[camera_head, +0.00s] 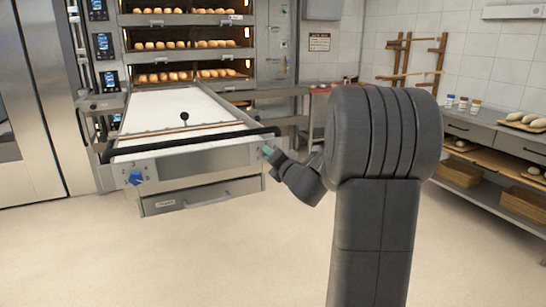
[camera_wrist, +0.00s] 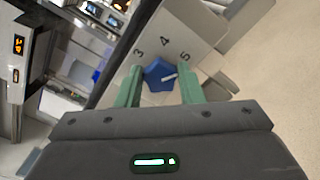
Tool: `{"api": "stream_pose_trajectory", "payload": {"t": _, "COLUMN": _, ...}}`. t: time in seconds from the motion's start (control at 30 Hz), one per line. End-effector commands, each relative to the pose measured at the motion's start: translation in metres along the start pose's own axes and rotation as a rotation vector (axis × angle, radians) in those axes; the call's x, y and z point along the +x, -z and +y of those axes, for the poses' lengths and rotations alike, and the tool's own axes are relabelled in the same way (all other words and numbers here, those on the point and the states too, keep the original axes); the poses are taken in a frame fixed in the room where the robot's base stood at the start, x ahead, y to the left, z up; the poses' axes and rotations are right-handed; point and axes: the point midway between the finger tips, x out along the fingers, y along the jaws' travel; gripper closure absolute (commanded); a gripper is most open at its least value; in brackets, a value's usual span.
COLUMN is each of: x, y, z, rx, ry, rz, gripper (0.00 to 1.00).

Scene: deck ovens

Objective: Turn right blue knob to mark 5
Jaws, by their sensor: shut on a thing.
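In the wrist view, the right blue knob (camera_wrist: 157,76) sits on a pale panel between the green fingers of my gripper (camera_wrist: 160,84), which are shut on its sides. Printed marks 3, 4 and 5 (camera_wrist: 186,57) show around it. The white pointer line on the knob points right, roughly toward 5; I cannot tell if it lines up exactly. In the head view, my gripper (camera_head: 268,152) is at the right end of the front panel (camera_head: 205,162), and the right knob is hidden there. A left blue knob (camera_head: 136,178) is at the panel's other end.
A dark bar (camera_head: 195,141) runs along the loader's front edge, above the panel. A drawer with a handle (camera_head: 200,196) is below. Deck ovens with bread (camera_head: 190,43) stand behind. Shelves with bread (camera_head: 490,137) are at the right. The floor in front is clear.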

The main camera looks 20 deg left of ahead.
Motion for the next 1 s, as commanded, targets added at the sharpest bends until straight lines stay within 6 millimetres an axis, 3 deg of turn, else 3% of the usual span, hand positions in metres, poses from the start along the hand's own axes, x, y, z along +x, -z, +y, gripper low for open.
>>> {"api": "stream_pose_trajectory", "payload": {"t": 0.03, "x": 0.0, "y": 0.001, "z": -0.001, "rx": 0.001, "ry": 0.002, "rz": 0.002, "gripper": 0.89}}
{"api": "stream_pose_trajectory", "payload": {"t": 0.07, "x": 0.0, "y": 0.001, "z": -0.001, "rx": 0.001, "ry": 0.002, "rz": 0.002, "gripper": 0.64}}
{"api": "stream_pose_trajectory", "payload": {"t": 0.17, "x": 0.0, "y": 0.001, "z": -0.001, "rx": 0.001, "ry": 0.002, "rz": 0.001, "gripper": 0.44}}
{"api": "stream_pose_trajectory", "payload": {"t": 0.57, "x": -0.007, "y": 0.0, "z": -0.001, "rx": 0.0, "ry": 0.002, "rz": 0.0, "gripper": 0.44}}
{"api": "stream_pose_trajectory", "payload": {"t": 0.67, "x": -0.022, "y": -0.001, "z": 0.0, "rx": -0.001, "ry": 0.001, "rz": -0.001, "gripper": 0.44}}
{"api": "stream_pose_trajectory", "payload": {"t": 1.0, "x": -0.098, "y": -0.001, "z": 0.0, "rx": 0.0, "ry": 0.002, "rz": -0.002, "gripper": 0.44}}
